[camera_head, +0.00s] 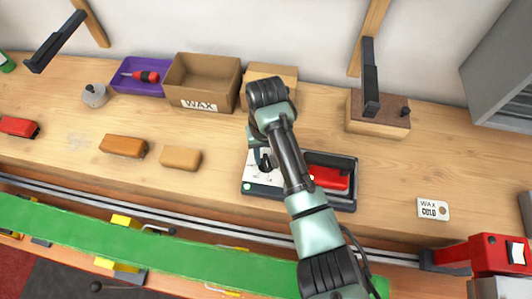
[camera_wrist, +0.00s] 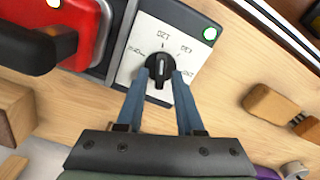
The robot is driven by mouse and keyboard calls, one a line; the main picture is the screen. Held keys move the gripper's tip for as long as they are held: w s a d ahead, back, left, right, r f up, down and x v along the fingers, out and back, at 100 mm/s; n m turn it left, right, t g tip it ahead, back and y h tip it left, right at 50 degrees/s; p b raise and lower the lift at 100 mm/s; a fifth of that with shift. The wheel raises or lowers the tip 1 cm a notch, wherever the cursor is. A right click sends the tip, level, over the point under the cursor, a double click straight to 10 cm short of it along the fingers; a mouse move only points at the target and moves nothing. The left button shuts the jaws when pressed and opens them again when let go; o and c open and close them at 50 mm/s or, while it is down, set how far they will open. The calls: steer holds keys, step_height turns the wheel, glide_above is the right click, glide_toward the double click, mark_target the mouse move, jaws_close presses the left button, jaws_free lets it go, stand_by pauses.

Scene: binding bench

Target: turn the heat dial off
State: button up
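The heat dial (camera_wrist: 160,68) is a black round knob on a white plate (camera_wrist: 185,48) with printed marks, too blurred to read surely. Its pale pointer line runs nearly up and down in the wrist view. A green lamp (camera_wrist: 210,33) glows at the unit's corner; it also shows in the head view (camera_head: 247,187). My gripper (camera_wrist: 162,78) has its two blue fingers apart, with their tips at either side of the knob's near edge. I cannot tell whether they touch it. In the head view my arm covers part of the unit.
A red tool (camera_head: 328,177) lies in the black cradle beside the dial. A tan block (camera_head: 180,158) and a brown block (camera_head: 123,146) lie left. The wax box (camera_head: 202,82) stands behind. A wax cold tag (camera_head: 433,209) lies right. A green strip (camera_head: 130,250) runs in front.

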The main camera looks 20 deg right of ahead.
jaws_close()
steer(key=shift+n, duration=0.3)
steer(key=n+p, duration=0.2)
steer(key=n, duration=0.3)
steer(key=shift+a+r+n+p, duration=0.1)
steer(key=shift+a+n+p, duration=0.05)
steer(key=shift+n+p, duration=0.2)
steer(key=n+p, duration=0.1)
steer(key=n, duration=0.4)
steer(key=shift+n+p, duration=0.35)
steer(key=shift+o, duration=1.1)
jaws_free()
steer(key=shift+a, duration=0.1)
